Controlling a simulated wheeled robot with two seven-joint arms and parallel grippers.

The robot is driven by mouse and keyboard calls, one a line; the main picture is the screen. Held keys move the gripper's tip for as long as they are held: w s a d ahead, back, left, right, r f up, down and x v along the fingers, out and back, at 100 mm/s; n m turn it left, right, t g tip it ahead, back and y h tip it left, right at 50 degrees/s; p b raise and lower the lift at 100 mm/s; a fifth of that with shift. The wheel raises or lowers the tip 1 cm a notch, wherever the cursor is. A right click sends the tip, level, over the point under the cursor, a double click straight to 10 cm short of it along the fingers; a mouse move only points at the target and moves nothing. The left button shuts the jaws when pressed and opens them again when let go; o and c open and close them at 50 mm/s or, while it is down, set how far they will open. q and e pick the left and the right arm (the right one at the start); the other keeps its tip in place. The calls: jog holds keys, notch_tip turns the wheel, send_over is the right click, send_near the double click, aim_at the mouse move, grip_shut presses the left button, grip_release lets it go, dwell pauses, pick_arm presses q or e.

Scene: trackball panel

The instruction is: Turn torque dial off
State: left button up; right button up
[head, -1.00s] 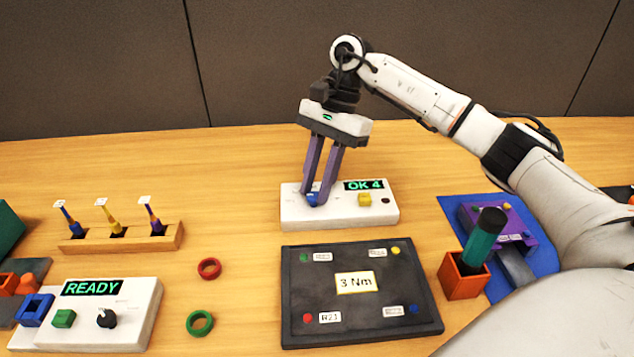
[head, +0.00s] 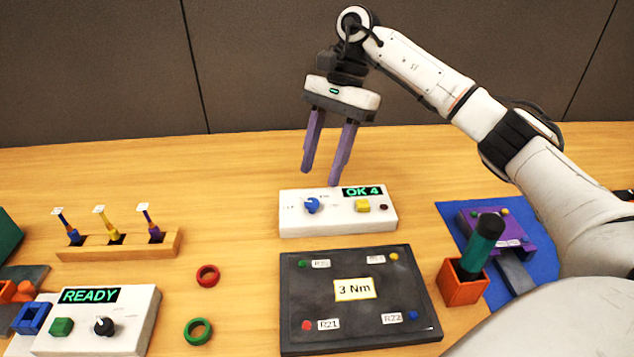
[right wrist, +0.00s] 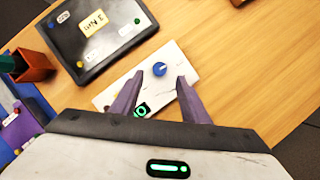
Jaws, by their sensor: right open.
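In the right wrist view the blue dial (right wrist: 160,69) shows between and beyond the fingertips (right wrist: 158,82). My left gripper is out of view.
A dark panel (head: 315,335) marked "3 Nm" lies in front of the box. A white "READY" box (head: 135,335) with a black knob is at front left. Red (head: 208,275) and green (head: 198,331) rings lie between. An orange holder (head: 461,289) with a green-handled tool stands right.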

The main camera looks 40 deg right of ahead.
jog(key=v, duration=0.4)
jog(key=shift+d+r, duration=0.15)
jog(key=shift+r, duration=0.2)
jog(key=shift+f, duration=0.1)
